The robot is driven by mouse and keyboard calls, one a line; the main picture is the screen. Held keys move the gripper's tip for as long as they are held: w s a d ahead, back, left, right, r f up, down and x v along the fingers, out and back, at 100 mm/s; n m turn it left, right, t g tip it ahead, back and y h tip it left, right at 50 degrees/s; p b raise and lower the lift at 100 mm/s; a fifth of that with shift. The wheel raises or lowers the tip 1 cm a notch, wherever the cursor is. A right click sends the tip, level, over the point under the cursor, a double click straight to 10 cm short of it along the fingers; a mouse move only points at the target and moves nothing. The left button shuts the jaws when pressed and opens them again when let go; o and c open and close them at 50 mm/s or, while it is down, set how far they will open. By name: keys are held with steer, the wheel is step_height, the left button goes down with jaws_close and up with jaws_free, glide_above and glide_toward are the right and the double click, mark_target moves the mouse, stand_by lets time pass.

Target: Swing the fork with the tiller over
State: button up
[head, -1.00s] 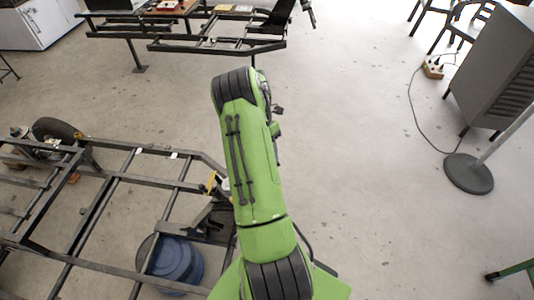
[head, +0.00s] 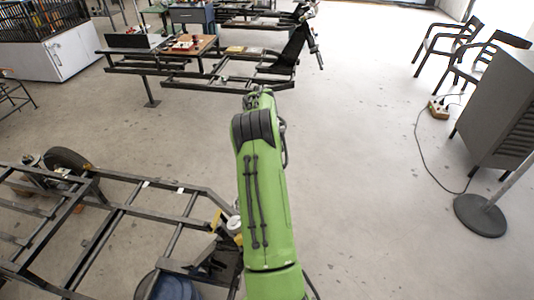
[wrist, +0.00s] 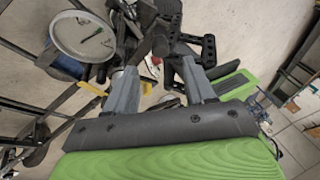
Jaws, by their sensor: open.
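My gripper (wrist: 158,80) is open in the wrist view, its two grey fingers spread apart. Dark parts with perforated arms (wrist: 208,50) show just beyond and between the fingertips; I cannot tell clearly which of them is the fork or the tiller. I see no clear contact. In the head view a dark assembly (head: 213,258) sits at the right end of the near metal frame (head: 178,222), beside a yellow piece (head: 216,220). The yellow piece also shows in the wrist view (wrist: 91,88). My green arm hides the gripper in the head view.
A round pale dish (wrist: 82,36) lies beyond the left finger. A blue drum (head: 168,287) stands under the near frame. Another frame (head: 228,84) stands at the back. A grey cabinet (head: 500,110) and round stand base (head: 480,216) are at right. The middle floor is clear.

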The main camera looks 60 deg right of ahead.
steer(key=p+v, duration=0.2)
steer(key=v, duration=0.5)
steer(key=shift+r, duration=0.35)
steer(key=shift+w+d, duration=0.1)
